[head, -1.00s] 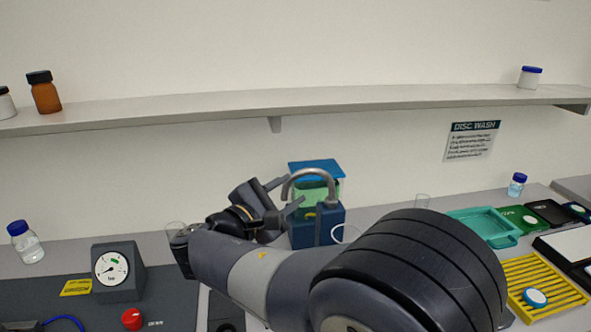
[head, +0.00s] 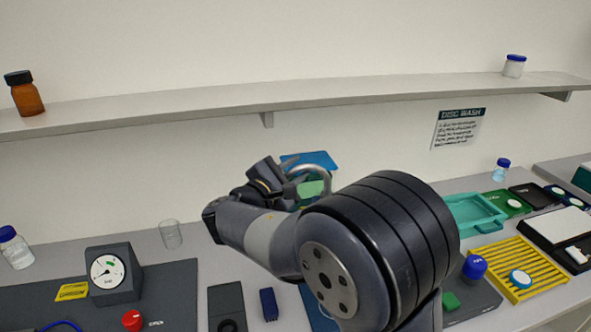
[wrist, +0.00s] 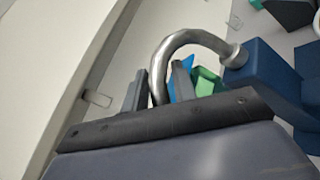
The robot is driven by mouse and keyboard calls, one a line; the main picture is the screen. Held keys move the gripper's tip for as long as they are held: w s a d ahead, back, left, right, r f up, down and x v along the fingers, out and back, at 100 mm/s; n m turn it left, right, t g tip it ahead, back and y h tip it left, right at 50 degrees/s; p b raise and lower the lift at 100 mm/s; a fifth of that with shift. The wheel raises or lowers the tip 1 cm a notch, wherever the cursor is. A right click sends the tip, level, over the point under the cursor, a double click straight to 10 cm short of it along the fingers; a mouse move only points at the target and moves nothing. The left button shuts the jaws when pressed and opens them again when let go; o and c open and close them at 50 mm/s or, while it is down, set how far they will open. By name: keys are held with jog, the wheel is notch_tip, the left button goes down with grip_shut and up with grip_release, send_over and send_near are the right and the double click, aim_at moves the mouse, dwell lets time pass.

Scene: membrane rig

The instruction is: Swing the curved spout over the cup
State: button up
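The curved metal spout (wrist: 190,38) rises from a blue block (wrist: 262,75) and bends over in the wrist view. In the head view the spout (head: 322,168) is partly hidden behind my arm. My gripper (wrist: 159,88) has one finger on each side of the spout's free end, with thin gaps seeming to show; firm contact cannot be made out. In the head view my gripper (head: 290,172) is at the spout's left side. A clear glass cup (head: 171,234) stands empty on the bench, left of my gripper. The spout's tip is hidden.
A gauge box (head: 113,273) and a red knob (head: 132,320) are at the left. A wall shelf (head: 330,103) runs above. A teal tray (head: 476,214) and a yellow rack (head: 520,268) lie at the right. The bench around the cup is clear.

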grip_shut()
